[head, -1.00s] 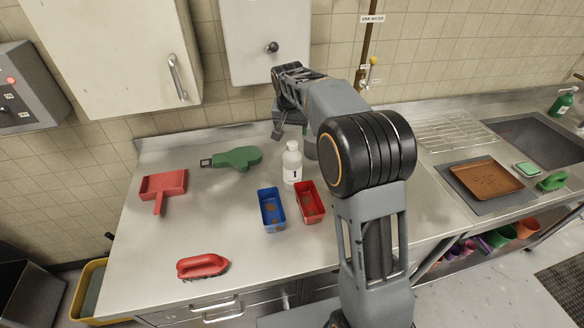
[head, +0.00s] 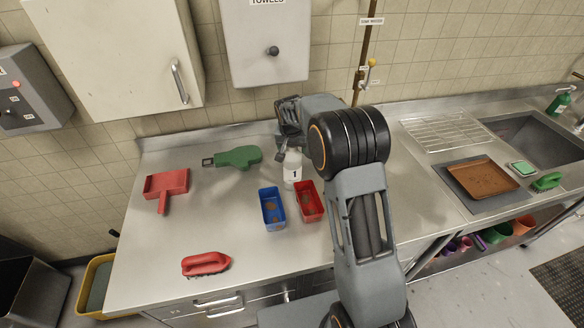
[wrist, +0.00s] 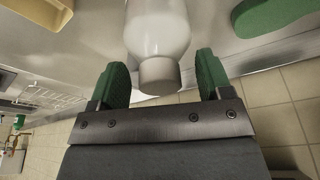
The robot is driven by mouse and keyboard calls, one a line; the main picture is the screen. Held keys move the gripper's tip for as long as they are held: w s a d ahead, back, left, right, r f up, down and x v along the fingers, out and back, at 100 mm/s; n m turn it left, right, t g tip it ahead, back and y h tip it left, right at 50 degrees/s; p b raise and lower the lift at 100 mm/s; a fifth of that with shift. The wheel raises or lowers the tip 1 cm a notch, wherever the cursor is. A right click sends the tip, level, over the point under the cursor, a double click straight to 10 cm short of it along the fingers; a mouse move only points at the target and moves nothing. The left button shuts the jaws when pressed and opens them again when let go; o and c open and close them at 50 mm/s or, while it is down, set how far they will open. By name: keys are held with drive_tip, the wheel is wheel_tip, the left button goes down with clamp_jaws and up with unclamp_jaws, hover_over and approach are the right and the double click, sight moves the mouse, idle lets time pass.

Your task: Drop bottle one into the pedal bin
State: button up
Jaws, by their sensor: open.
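Bottle one (head: 293,173), white with a "1" on its label, stands upright on the steel counter behind the blue and red tubs. My gripper (head: 283,148) is at the bottle's top and hides its cap in the head view. In the wrist view the white bottle (wrist: 158,30) has its cap between the two green-padded fingers of my open gripper (wrist: 161,72), with gaps on both sides. A dark grey bin (head: 28,292), cut off by the frame, stands on the floor at the lower left; I cannot tell if it is the pedal bin.
A blue tub (head: 272,222) and a red tub (head: 309,214) stand close in front of the bottle. A green mitt (head: 238,157), red dustpan (head: 166,184) and red brush (head: 205,264) lie to the left. A yellow container (head: 92,290) is beside the counter.

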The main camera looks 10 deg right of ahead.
drive_tip(key=shift+c, duration=0.3)
drive_tip(key=shift+s, duration=0.1)
clamp_jaws()
idle(0.4)
